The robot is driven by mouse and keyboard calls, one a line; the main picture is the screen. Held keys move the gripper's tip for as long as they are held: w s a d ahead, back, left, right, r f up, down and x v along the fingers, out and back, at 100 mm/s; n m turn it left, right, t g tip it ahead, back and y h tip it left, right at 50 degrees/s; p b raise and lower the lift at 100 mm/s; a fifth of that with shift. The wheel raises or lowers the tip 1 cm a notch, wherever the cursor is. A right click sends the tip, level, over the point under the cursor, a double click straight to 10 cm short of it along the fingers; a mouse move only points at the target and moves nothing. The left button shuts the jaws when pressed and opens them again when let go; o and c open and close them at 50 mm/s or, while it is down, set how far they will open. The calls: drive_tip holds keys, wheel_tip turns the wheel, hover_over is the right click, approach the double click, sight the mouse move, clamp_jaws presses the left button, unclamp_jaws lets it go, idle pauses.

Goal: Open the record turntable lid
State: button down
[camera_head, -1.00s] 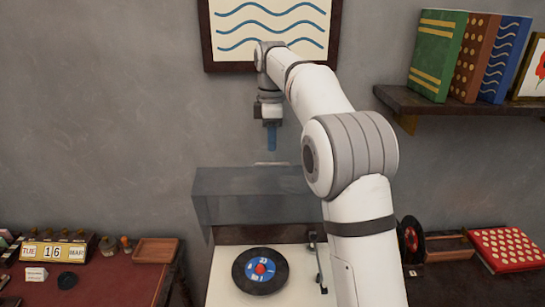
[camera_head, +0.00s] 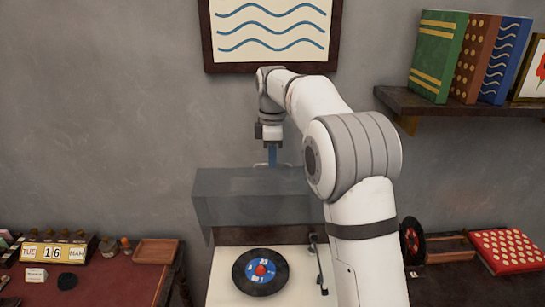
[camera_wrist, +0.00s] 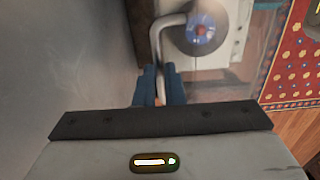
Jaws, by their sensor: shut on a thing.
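The turntable's smoky clear lid (camera_head: 250,205) stands raised above the back of the turntable base (camera_head: 222,290) in the head view. A black record with a blue and red label (camera_head: 260,272) lies uncovered on the base. My gripper (camera_head: 271,158) is at the lid's top edge, pointing down. In the wrist view, its blue fingers (camera_wrist: 160,88) are shut on the lid's bent metal handle (camera_wrist: 157,42). The record also shows there, blurred, through or beyond the lid (camera_wrist: 205,80). In the head view the handle is mostly hidden by the fingers.
A grey wall with a framed wave picture (camera_head: 270,30) is close behind. A red-topped table (camera_head: 110,285) with a calendar (camera_head: 52,252) and wooden tray (camera_head: 156,252) is at left. A shelf (camera_head: 450,105) with books is upper right. My arm covers the turntable's right side.

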drive_tip(key=shift+r, duration=0.1)
idle(0.3)
drive_tip(key=w+p, duration=0.2)
drive_tip(key=p, duration=0.1)
drive_tip(key=shift+w, duration=0.4)
drive_tip(key=c, duration=1.8)
unclamp_jaws()
wheel_tip(320, 180, up, 8)
